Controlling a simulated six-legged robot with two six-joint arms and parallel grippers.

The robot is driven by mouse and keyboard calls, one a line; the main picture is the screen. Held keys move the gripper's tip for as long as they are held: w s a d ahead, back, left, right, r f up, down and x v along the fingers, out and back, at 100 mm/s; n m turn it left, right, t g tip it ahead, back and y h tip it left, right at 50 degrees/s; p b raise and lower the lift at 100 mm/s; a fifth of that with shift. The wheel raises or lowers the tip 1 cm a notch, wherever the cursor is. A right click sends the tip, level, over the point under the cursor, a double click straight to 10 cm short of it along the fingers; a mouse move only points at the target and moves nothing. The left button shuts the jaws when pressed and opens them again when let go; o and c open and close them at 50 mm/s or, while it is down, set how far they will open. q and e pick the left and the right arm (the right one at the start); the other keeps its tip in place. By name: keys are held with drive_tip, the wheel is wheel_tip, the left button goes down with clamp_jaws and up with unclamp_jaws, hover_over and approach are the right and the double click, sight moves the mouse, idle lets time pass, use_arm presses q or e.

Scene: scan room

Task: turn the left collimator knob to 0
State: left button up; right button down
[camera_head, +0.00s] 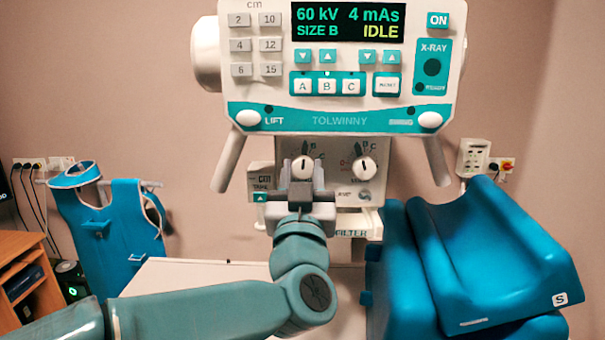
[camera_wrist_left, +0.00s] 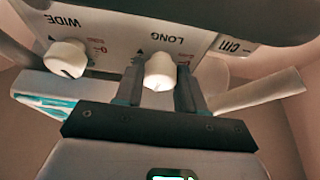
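The left collimator knob (camera_head: 303,168) is white and round, with a dark pointer line roughly upright, on the grey panel under the console. In the left wrist view, which is upside down, it (camera_wrist_left: 160,72) is beside the word LONG. My left gripper (camera_head: 302,178) has one finger on each side of this knob. The left part of the dial scale, where 0 would be, is hidden or too small to read. My right gripper is not in view.
The right knob (camera_head: 364,168) sits close to the right; it also shows in the left wrist view (camera_wrist_left: 66,58). The console (camera_head: 340,121) and its sloping handles overhang the panel. Blue cushions (camera_head: 500,255) are at the right. A blue apron (camera_head: 118,240) hangs at the left.

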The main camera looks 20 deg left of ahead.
use_arm(q)
drive_tip(key=c, duration=0.3)
drive_tip(key=shift+f+n, duration=0.1)
drive_tip(key=shift+n, duration=0.2)
idle(0.3)
